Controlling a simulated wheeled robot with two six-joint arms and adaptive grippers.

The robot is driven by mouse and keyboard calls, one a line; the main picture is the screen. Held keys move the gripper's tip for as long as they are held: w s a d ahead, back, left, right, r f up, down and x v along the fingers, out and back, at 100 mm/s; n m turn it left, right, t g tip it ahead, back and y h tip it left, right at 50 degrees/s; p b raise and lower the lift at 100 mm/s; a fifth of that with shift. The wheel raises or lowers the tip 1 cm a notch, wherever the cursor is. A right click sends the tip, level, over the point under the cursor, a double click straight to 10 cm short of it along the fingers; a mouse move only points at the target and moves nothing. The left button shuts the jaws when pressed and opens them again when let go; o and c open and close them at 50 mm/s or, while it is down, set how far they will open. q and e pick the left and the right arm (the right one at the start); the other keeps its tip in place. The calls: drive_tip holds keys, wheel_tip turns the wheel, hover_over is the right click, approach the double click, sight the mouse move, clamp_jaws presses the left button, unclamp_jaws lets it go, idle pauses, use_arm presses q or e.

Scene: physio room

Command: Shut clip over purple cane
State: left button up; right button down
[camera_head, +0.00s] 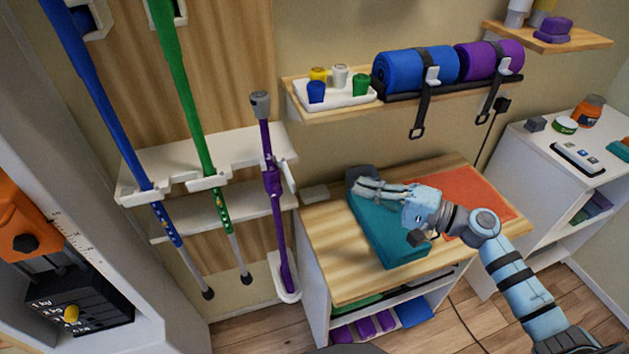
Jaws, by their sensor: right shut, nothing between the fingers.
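The purple cane (276,215) stands nearly upright at the right end of the white rack (245,155), its grey top upward and its foot in a white tray (286,277). A small white clip (289,177) shows at the right side of its shaft, apparently swung out beside it rather than across its front. My right gripper (360,184) is shut and empty, to the right of the cane and clip and apart from them, over the wooden cabinet top. My left gripper is not in view.
A blue cane (112,120) and a green cane (186,90) stand left of the purple one. A teal block (387,238) and an orange mat (468,199) lie on the wooden top (345,280) below my right arm. A shelf with rolled mats (415,70) is above.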

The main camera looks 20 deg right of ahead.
sight(288, 176)
drive_tip(key=w+a+p, duration=0.3)
drive_tip(key=w+a, duration=0.1)
drive_tip(key=a, duration=0.6)
drive_tip(key=shift+w, duration=0.35)
drive_tip(key=shift+w+d, duration=0.1)
